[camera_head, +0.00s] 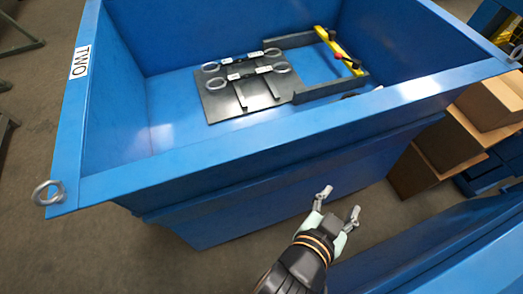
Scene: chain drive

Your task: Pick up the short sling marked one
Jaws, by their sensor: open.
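Two short slings with grey rings at both ends and pale tags lie side by side in a blue container. The farther sling (241,58) and the nearer sling (248,73) rest on a dark grey stand with a flat plate (222,104). The writing on their tags is too small to read, so I cannot tell which is marked one. My gripper (340,203) is open and empty. In the picture it appears below the container's near rim, apart from both slings.
The blue container (110,160) has high walls and a label "TWO" (79,62). A yellow bar (338,50) with red and black parts lies by a grey bracket inside. Cardboard boxes (455,140) stand at right. Another blue rim (450,245) is at lower right.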

